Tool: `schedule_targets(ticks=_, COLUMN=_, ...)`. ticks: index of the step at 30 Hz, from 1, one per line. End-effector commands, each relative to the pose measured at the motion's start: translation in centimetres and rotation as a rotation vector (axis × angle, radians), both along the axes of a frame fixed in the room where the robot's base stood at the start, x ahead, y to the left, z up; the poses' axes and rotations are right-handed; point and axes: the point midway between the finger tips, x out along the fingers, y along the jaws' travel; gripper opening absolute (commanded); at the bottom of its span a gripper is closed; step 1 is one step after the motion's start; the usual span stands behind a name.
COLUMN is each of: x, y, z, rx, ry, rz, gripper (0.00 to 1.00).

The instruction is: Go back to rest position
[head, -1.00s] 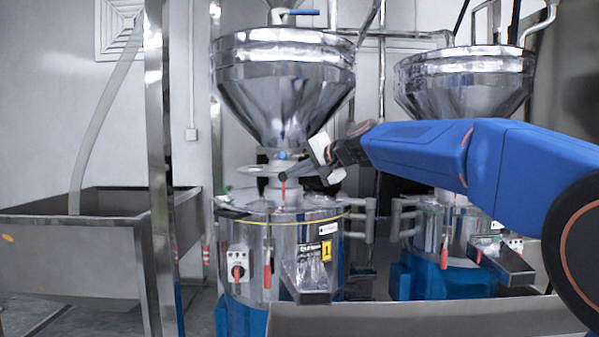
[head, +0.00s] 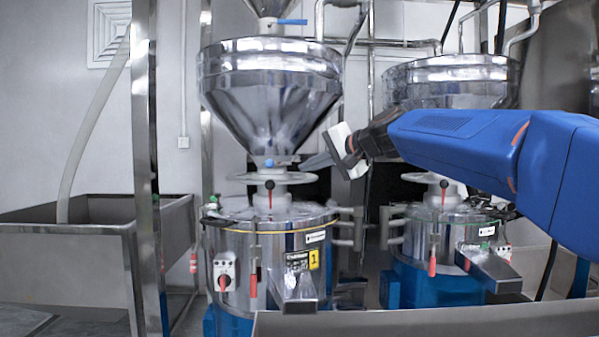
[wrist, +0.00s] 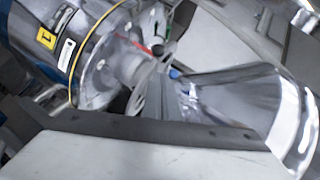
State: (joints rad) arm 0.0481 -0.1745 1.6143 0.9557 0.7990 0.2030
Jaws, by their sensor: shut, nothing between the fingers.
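My gripper (head: 318,162) is at the end of my blue arm, to the right of the left grinder's neck in the head view. Its fingers are shut with nothing between them and point left, a little apart from the neck as far as I can tell. The left grinder (head: 268,252) has a steel hopper (head: 270,85) above and a round handwheel (head: 245,178) between hopper and body. In the wrist view my shut fingers (wrist: 172,98) show in the middle, with the grinder body (wrist: 88,50) at the upper left and the hopper (wrist: 240,95) at the right. The wrist view is blurred.
A second grinder (head: 440,250) with its own hopper (head: 450,85) stands behind my arm at the right. A grey trough (head: 70,255) and a steel post (head: 147,150) are at the left. A metal edge (head: 430,322) runs along the front.

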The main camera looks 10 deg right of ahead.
Motion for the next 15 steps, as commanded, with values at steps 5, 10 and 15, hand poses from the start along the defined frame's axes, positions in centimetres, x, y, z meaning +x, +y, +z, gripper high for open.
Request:
schedule_targets(ticks=5, x=-1.5, y=-0.9, z=0.6, rx=0.001, ry=0.0, rz=-0.001, gripper=0.0)
schedule_targets(ticks=10, x=-2.9, y=-1.1, z=-0.3, rx=-0.026, ry=0.009, rz=0.003, gripper=0.0)
schedule_targets(ticks=15, x=-7.5, y=-1.4, z=-5.9, rx=-0.163, ry=0.059, rz=0.022, gripper=0.0)
